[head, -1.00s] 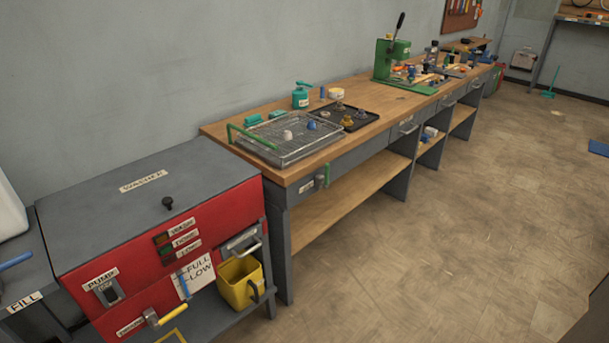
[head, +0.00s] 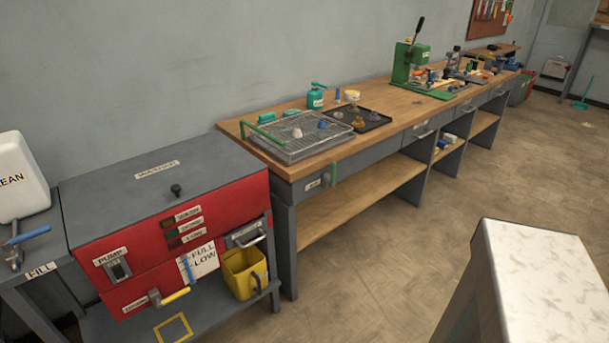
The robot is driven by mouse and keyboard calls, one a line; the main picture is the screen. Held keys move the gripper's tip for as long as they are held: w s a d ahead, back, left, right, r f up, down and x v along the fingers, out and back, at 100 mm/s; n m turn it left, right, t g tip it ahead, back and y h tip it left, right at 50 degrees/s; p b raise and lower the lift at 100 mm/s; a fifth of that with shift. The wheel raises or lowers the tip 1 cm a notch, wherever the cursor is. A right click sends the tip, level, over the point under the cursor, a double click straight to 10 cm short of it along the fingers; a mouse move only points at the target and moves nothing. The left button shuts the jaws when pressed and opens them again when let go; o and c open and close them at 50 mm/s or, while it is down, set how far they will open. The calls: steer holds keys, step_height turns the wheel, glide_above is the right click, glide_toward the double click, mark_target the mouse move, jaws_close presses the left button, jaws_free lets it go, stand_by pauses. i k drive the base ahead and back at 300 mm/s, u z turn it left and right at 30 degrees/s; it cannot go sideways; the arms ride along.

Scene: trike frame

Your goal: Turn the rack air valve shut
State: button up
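A small valve with a green handle (head: 331,174) sits on the front face of the wooden-topped bench, near its left end. A small white label (head: 313,184) is beside it, apparently reading AIR. The green handle looks roughly upright. The wire rack (head: 297,137) with a green handle rests in a tray on the bench top just above the valve, with a few small parts in it. My gripper is not in view.
The red and grey washer (head: 170,220) stands left of the bench, with a yellow bucket (head: 243,272) at its right. A pale-topped block (head: 545,280) stands at lower right. Open floor (head: 400,235) lies between it and the bench.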

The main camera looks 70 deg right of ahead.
mark_target(332, 184)
steer(key=z, duration=0.55)
steer(key=k, duration=0.15)
steer(key=u, duration=1.65)
steer(key=k, duration=1.9)
steer(key=z, duration=1)
